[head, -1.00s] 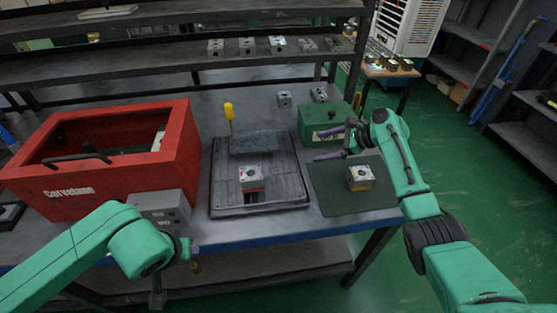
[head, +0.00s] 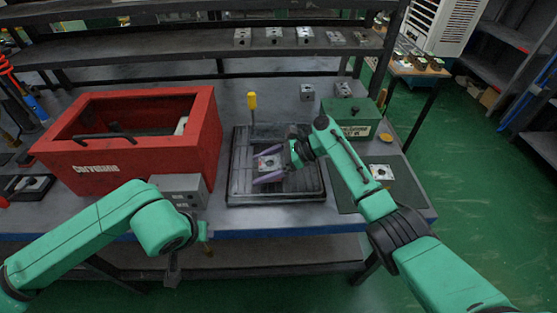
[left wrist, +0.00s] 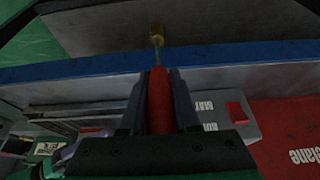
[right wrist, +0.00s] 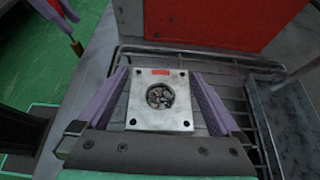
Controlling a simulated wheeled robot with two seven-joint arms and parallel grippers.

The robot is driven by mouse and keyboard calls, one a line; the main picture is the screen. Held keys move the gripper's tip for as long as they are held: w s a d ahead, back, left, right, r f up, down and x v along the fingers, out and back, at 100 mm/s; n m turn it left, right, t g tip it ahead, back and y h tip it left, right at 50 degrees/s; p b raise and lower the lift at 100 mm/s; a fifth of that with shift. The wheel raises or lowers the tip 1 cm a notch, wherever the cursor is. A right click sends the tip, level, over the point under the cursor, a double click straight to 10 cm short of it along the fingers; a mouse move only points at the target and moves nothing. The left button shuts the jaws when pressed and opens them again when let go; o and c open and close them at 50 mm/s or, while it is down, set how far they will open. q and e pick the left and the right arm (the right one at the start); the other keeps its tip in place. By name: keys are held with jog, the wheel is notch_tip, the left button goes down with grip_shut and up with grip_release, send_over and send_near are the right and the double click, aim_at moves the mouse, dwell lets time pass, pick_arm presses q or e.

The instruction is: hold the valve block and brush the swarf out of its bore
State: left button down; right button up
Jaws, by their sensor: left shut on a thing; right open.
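A silver valve block (head: 269,164) with a red label sits on the dark grated tray (head: 238,190). In the right wrist view the block (right wrist: 145,112) shows its round bore, with grey swarf inside. My right gripper (head: 262,167) is open, its purple fingers on either side of this block; whether they touch it I cannot tell. My left gripper (left wrist: 160,78) is shut on a brush with a red handle (left wrist: 160,105) and a brass-coloured tip (left wrist: 157,32). It is in front of the bench's front edge, away from the block.
Another valve block (head: 383,172) sits on a dark green mat (head: 405,198) at right. A red bin (head: 205,150) and a grey switch box (head: 185,190) stand at left. A yellow-handled tool (head: 252,101) stands behind the tray. A green box (head: 360,128) is at back right.

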jog(key=shift+a+f, duration=0.15)
jog(key=shift+a, duration=0.1)
grip_shut()
